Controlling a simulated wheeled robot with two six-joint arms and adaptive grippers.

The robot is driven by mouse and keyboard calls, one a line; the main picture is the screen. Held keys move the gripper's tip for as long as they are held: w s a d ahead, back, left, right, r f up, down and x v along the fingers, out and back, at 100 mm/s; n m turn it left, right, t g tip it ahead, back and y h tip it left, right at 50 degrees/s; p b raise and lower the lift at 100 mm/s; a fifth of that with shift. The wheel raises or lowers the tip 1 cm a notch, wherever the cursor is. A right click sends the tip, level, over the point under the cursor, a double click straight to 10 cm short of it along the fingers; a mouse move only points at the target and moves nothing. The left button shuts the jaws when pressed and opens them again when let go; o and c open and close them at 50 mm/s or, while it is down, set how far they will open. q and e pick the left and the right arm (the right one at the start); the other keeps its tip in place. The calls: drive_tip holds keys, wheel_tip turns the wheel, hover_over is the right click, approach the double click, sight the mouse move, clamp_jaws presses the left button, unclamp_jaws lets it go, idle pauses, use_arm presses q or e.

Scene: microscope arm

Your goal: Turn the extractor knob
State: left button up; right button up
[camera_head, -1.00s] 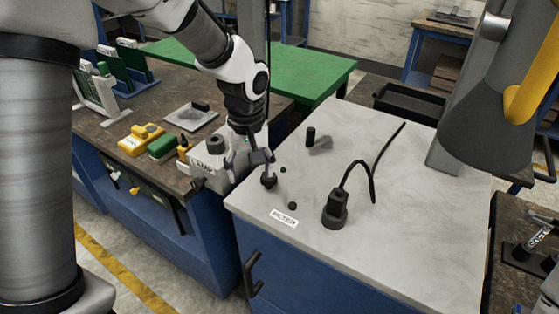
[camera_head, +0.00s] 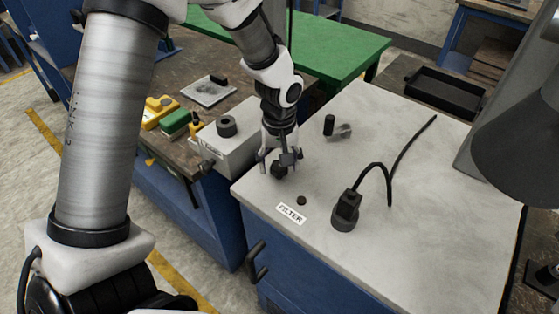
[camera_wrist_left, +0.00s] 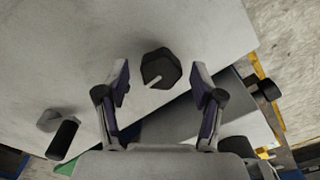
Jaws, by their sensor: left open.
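The black knob (camera_head: 279,171) stands on the light grey cabinet top near its left edge. In the left wrist view the knob (camera_wrist_left: 160,68) is faceted, with a white pointer line toward its lower left. My left gripper (camera_head: 279,157) comes down over it from above. Its fingers are open, one on each side of the knob; the wrist view shows gaps between the fingertips (camera_wrist_left: 160,76) and the knob. In the head view the gripper partly hides the knob. My right gripper is not in view.
A FILTER label (camera_head: 291,214) and small black button (camera_head: 301,201) lie in front of the knob. A black plug-like part with a cable (camera_head: 346,212) stands to the right. A grey box (camera_head: 228,146) adjoins on the left.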

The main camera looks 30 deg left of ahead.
use_arm(q)
drive_tip(key=shift+s+r, duration=0.1)
drive_tip(key=shift+s, duration=0.05)
drive_tip(key=c, duration=1.1)
drive_tip(key=shift+c, duration=0.2)
drive_tip(key=shift+m, duration=0.3)
drive_tip(key=m+p, duration=0.3)
drive_tip(key=shift+r, duration=0.1)
drive_tip(key=m+p, duration=0.3)
drive_tip(key=m, duration=0.2)
drive_tip(key=shift+m, duration=0.4)
drive_tip(key=m+p, duration=0.4)
drive_tip(key=m, duration=0.1)
drive_tip(key=shift+a+f+m+p, duration=0.1)
drive_tip(key=shift+f+m+p, duration=0.1)
drive_tip(key=shift+m+p, duration=1.25)
drive_tip(key=shift+m+b, duration=0.45)
